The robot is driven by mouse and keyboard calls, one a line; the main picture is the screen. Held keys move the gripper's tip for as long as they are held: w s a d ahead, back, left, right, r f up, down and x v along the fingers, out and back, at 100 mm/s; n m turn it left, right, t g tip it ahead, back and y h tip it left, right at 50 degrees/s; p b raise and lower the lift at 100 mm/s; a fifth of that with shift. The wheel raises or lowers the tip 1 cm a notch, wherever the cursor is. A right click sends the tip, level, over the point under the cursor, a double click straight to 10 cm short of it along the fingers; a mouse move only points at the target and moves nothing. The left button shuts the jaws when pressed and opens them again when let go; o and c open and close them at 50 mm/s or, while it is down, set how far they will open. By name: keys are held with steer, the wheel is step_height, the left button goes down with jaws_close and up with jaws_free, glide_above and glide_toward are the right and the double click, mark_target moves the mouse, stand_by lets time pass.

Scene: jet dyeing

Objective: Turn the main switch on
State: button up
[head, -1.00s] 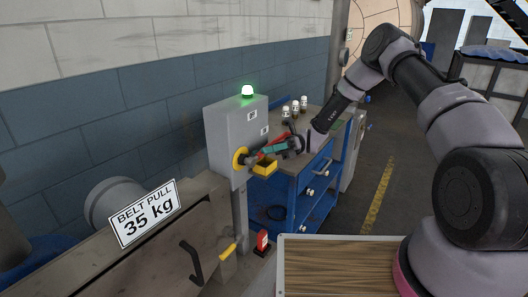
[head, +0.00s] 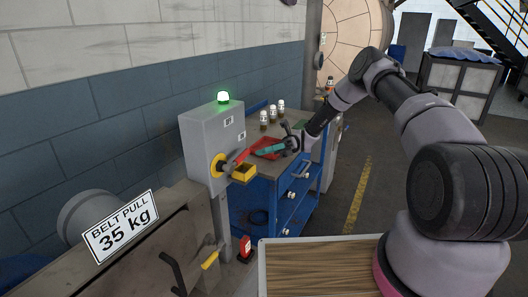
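The main switch is a red handle (head: 238,157) on a round yellow plate (head: 217,165), fixed to the front of a grey upright box (head: 197,140). The handle slants up to the right from the plate. A green lamp (head: 223,97) on top of the box is lit. My gripper (head: 262,151), with teal fingers, is to the right of the switch handle, and a gap seems to show between them. The fingers overlap in this view, so their opening is hidden. I see nothing held in them.
A blue workbench (head: 265,195) stands behind, with a red tray (head: 264,145) and several small bottles on top.

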steer(key=shift+s+r+h, duration=0.1)
steer(key=shift+r+h, duration=0.1)
steer(key=shift+h, duration=0.1)
jaws_close()
steer(key=n+t+h, duration=0.9)
steer(key=t+h, duration=0.3)
steer(key=t, duration=0.5)
glide_toward(243, 154)
steer(key=x, duration=0.6)
steer(key=shift+a+f, duration=0.15)
steer(key=shift+f, duration=0.25)
